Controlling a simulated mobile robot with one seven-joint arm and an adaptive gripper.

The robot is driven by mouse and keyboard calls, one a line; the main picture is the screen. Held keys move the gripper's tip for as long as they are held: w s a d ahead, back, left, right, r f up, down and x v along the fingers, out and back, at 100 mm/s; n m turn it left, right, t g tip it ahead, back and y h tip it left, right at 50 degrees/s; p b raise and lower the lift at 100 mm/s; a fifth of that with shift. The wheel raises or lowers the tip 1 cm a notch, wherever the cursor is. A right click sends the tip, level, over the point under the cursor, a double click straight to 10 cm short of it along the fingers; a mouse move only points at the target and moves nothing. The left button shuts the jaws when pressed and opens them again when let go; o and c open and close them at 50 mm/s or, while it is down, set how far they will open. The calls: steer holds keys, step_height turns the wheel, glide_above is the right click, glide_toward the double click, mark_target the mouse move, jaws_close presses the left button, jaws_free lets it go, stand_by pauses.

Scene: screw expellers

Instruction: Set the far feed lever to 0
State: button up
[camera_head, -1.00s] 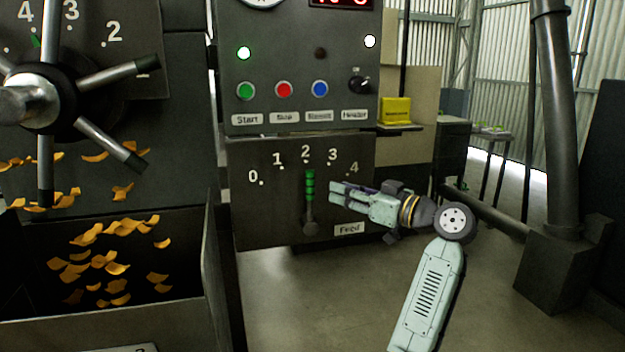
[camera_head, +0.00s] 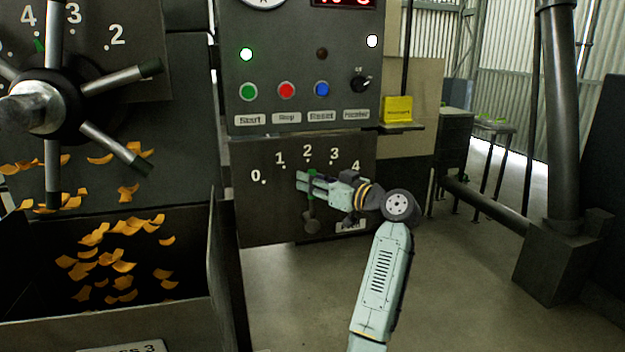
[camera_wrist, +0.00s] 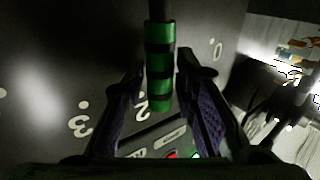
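The feed lever (camera_head: 311,212) has a green grip and stands upright near the 2 on its dark panel (camera_head: 270,215), which is marked 0 to 4 from left to right. My gripper (camera_head: 300,182) is at the lever's grip and covers its upper part in the head view. In the wrist view the green grip (camera_wrist: 160,65) stands between the two spread fingers of my gripper (camera_wrist: 165,105), with gaps showing on both sides.
Above the lever panel is a control panel with green (camera_head: 248,92), red (camera_head: 287,90) and blue (camera_head: 322,89) buttons and a black knob (camera_head: 360,84). A large spoked handwheel (camera_head: 60,100) and a bin wall (camera_head: 215,260) are at the left. A yellow box (camera_head: 397,109) sits at the right.

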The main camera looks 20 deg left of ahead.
jaws_close()
stand_by(0.5)
steer(key=shift+s+a+f+n+h+b, duration=0.15)
steer(key=shift+s+a+n+h+b, duration=0.4)
steer(key=shift+a+n+b, duration=0.2)
steer(key=s+a+n+h+b, duration=0.1)
steer(key=s+a+f+n+h, duration=0.1)
steer(key=a, duration=0.1)
steer(key=shift+s+a+f+n+b, duration=0.15)
steer(key=shift+s+a+n+b, duration=0.1)
steer(key=shift+n+b, duration=0.1)
steer(key=shift+s+a+f+n+h, duration=0.35)
steer(key=shift+a+f+n+h, duration=0.15)
steer(key=shift+a+h, duration=0.1)
steer(key=shift+s+a+f+n+h, duration=0.35)
steer(key=shift+a+f+n+h, duration=0.1)
steer(key=shift+a+n, duration=0.1)
jaws_free()
